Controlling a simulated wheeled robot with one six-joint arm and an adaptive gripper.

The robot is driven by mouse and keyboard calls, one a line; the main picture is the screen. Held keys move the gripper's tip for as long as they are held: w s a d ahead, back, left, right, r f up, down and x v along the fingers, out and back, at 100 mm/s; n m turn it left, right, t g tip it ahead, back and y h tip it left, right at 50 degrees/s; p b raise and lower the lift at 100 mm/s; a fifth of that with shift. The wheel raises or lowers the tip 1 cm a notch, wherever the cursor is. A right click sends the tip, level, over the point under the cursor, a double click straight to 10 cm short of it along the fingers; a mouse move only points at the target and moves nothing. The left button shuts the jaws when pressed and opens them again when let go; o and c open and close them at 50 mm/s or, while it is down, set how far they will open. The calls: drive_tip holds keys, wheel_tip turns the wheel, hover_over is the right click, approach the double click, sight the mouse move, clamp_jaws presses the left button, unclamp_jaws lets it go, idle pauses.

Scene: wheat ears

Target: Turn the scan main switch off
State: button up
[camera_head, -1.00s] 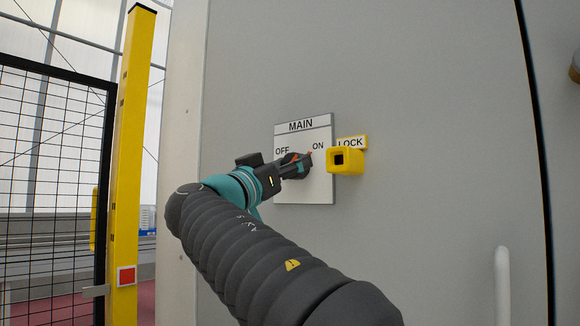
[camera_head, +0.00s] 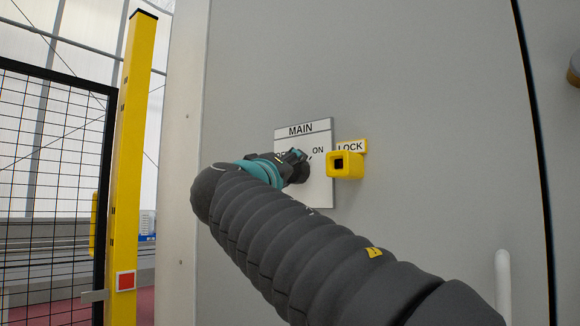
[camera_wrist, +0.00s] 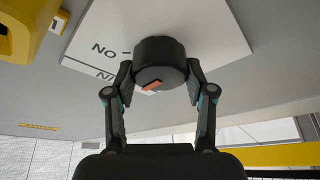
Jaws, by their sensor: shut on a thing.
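The main switch is a round black knob (camera_wrist: 160,50) on a white plate (camera_head: 318,192) labelled MAIN, with ON at the upper right. In the head view my gripper (camera_head: 299,160) is at the knob and covers the OFF label and much of the knob. In the wrist view the two fingers of my gripper (camera_wrist: 159,78) are closed on opposite sides of the knob. An orange mark (camera_wrist: 152,86) shows on the knob's face between the fingers. It is not seen at the ON tick in the head view, and its exact direction is hard to tell.
A yellow lock block (camera_head: 346,164) with a square hole sits just right of the plate. The grey panel (camera_head: 420,100) around is flat and clear. A white handle (camera_head: 502,285) is at the lower right. A yellow post (camera_head: 130,150) and mesh fence (camera_head: 50,150) stand at the left.

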drive_tip(key=shift+n+g+y+p, duration=0.2)
drive_tip(key=shift+n+g+y, duration=0.25)
drive_tip(key=shift+n, duration=1.05)
drive_tip(key=shift+n+g+y+p, duration=0.25)
drive_tip(key=shift+n+y, duration=0.3)
drive_tip(key=shift+n, duration=0.95)
drive_tip(key=shift+n+g+y+p, duration=0.15)
drive_tip(key=shift+n+g+y, duration=0.3)
drive_tip(key=shift+n, duration=1.05)
drive_tip(key=o, duration=1.2)
drive_tip(key=shift+c, duration=0.2)
drive_tip(key=v, duration=1.2)
